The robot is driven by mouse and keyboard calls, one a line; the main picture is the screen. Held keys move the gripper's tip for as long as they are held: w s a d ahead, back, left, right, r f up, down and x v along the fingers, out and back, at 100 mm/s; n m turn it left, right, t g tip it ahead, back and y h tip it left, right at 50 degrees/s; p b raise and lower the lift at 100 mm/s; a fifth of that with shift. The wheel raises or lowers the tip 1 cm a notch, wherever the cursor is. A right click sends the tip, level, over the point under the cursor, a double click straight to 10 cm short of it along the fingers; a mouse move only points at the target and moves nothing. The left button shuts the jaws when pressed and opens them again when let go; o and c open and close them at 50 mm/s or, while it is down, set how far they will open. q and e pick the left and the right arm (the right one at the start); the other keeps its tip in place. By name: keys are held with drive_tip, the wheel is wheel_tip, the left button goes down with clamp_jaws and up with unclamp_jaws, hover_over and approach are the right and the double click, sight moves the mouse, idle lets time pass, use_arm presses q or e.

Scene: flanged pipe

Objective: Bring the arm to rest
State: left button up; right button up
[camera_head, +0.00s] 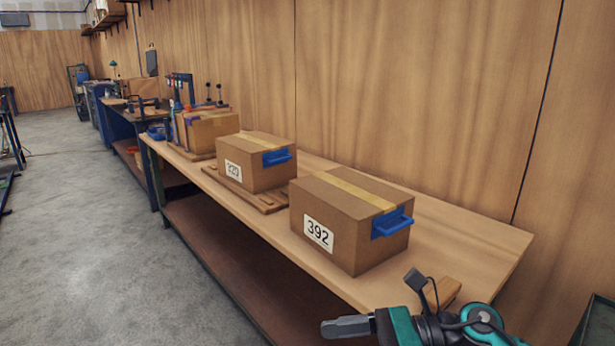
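My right arm comes in at the bottom right, with a teal and black wrist. The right gripper (347,327) points left at the bottom edge, in front of the workbench (440,262). A grey finger shows, seen from the side, and I cannot tell whether the gripper is open or shut. No object is visible at its tip. My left gripper is not in view.
A cardboard box labelled 392 (340,250) stands on the workbench near the gripper. A second box (248,172) and a third box (212,130) stand farther back. A small wooden block (446,291) lies behind the wrist. The concrete floor (95,235) at left is mostly clear.

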drive_tip(key=w+d+f+m+t+h+p, duration=0.1)
drive_tip(key=d+f+m+t+h, duration=0.25)
drive_tip(key=m+t, duration=0.95)
drive_tip(key=d+f+m+t+h, duration=0.3)
drive_tip(key=d+m+t+h, duration=0.1)
drive_tip(key=m, duration=1.7)
drive_tip(key=s+d+f+m+g+h, duration=0.2)
drive_tip(key=s+f+m+g+h, duration=0.1)
drive_tip(key=s+f+m, duration=0.3)
drive_tip(key=s+d+f+m+g+h, duration=0.3)
drive_tip(key=s+f+m, duration=0.3)
drive_tip(key=f+m, duration=0.3)
drive_tip(key=shift+d, duration=0.2)
